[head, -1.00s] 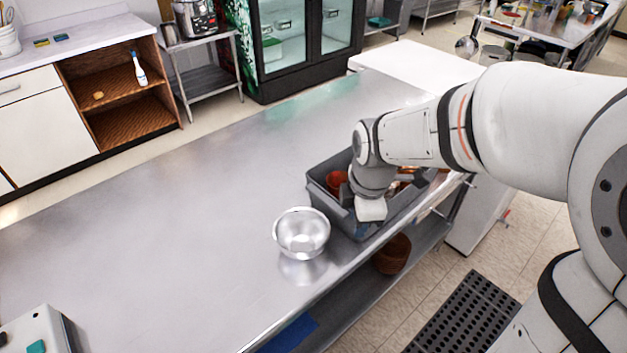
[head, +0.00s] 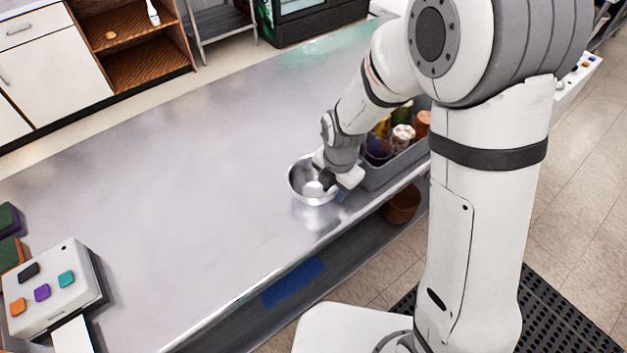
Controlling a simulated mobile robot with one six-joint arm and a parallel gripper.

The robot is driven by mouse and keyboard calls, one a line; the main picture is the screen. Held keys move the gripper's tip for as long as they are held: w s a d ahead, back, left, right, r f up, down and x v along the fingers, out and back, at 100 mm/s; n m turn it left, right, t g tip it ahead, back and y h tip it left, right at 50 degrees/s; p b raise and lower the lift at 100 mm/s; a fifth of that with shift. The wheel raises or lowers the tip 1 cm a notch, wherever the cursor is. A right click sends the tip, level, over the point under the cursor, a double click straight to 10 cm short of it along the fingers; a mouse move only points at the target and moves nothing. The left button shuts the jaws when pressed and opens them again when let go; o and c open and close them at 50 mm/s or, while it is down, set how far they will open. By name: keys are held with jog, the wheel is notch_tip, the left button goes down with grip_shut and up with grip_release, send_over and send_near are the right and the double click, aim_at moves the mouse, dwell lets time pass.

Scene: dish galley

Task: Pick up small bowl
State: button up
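The small bowl (head: 300,184) is a shiny metal bowl standing upright on the steel counter (head: 190,180), close to its front edge. My gripper (head: 327,184) is at the right side of the bowl, with its dark fingers reaching over or into the bowl's right rim. The gripper's white body hides part of that rim. The fingers are too small and partly hidden, so I cannot tell whether they are open or closed on the rim.
A grey bin (head: 388,172) with bottles and cups stands right of the bowl, close to my gripper. A box with coloured buttons (head: 52,290) is at the lower left. A brown pot (head: 402,204) sits on the shelf below. The counter left of the bowl is clear.

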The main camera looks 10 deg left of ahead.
jog(key=shift+f, duration=0.55)
jog(key=shift+c, duration=0.3)
grip_shut()
